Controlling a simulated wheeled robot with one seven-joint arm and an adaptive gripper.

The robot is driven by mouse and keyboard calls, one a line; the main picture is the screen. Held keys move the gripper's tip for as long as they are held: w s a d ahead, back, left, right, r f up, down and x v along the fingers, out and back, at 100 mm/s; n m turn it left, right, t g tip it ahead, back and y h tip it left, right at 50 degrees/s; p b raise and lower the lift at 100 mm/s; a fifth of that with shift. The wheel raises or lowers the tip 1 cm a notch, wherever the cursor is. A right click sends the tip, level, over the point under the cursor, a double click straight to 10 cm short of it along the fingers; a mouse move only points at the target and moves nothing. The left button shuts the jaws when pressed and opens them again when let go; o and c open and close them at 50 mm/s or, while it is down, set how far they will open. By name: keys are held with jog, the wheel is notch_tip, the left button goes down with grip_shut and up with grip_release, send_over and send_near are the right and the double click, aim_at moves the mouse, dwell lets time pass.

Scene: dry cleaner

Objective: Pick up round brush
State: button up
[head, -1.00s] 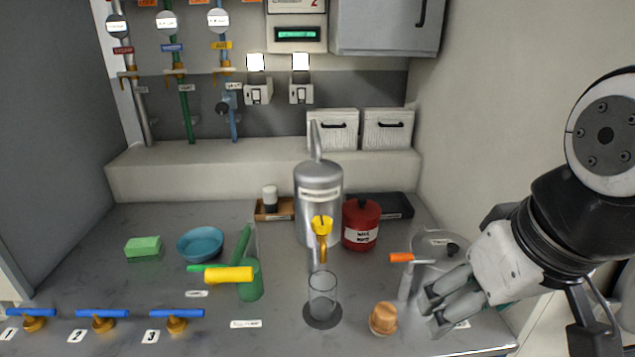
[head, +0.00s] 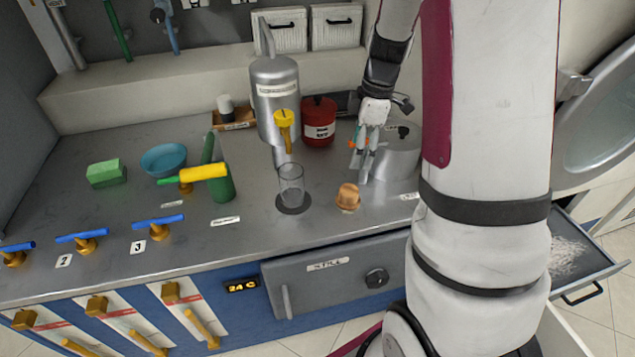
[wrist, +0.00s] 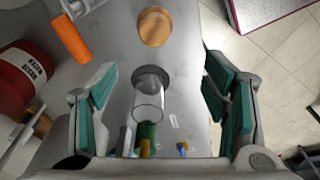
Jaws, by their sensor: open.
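The round brush (head: 348,197) is a small, rounded, wood-brown piece standing on the grey counter, right of the clear glass cylinder. In the wrist view the brush (wrist: 154,27) shows at the top centre, beyond my fingertips. Its bristles cannot be made out. My gripper (head: 364,165) points down above the counter, behind and a little right of the brush in the head view. In the wrist view my gripper (wrist: 160,72) has its teal-padded fingers wide apart with nothing held between them.
The glass cylinder (head: 291,184) stands left of the brush. A red waste container (head: 319,122) and an orange handle (wrist: 70,40) are close to my gripper. A silver tank (head: 275,95) stands behind. The counter's front edge is near the brush.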

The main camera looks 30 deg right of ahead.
aim_at(349, 189)
jog(key=shift+n, duration=0.5)
jog(key=f, duration=0.7)
jog(key=w+f, duration=0.1)
jog(key=f, duration=0.2)
jog(key=shift+a+f, duration=0.2)
jog(key=shift+f, duration=0.05)
jog(key=shift+w+a+f, duration=0.1)
jog(key=shift+w+f, duration=0.05)
jog(key=shift+f, duration=1.1)
jog(key=shift+w+f, duration=0.15)
jog(key=shift+f, duration=1.1)
jog(key=c, duration=1.4)
jog(key=shift+c, duration=0.2)
jog(key=shift+r, duration=0.15)
